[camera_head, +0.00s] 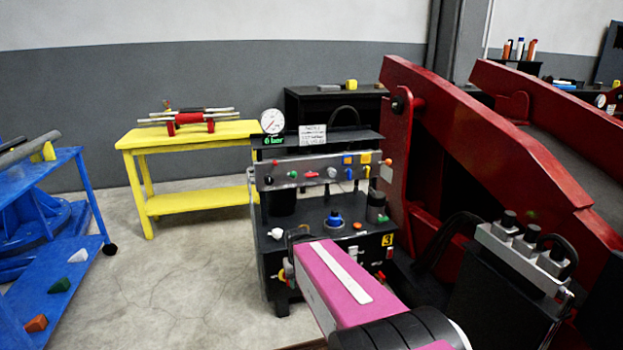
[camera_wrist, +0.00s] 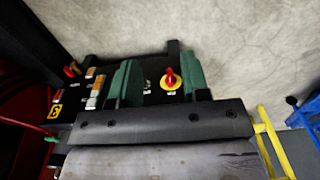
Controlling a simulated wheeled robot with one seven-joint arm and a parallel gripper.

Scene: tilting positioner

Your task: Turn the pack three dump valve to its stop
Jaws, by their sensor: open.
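The pack with the yellow 3 label (camera_head: 387,240) is a black unit in the middle of the head view; the label also shows in the wrist view (camera_wrist: 54,112). A red handle on a yellow disc (camera_wrist: 170,80), which looks like the dump valve, is on the pack's face. In the wrist view it shows between my gripper's green fingers, nearer the right one. My gripper (camera_wrist: 160,80) is open and empty; contact with the handle cannot be told.
Pale and orange switches (camera_wrist: 97,85) and a red knob (camera_wrist: 72,70) sit left of the fingers. A blue knob (camera_head: 334,218) is on the pack's top. A red tilting frame (camera_head: 480,150) stands close at right.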

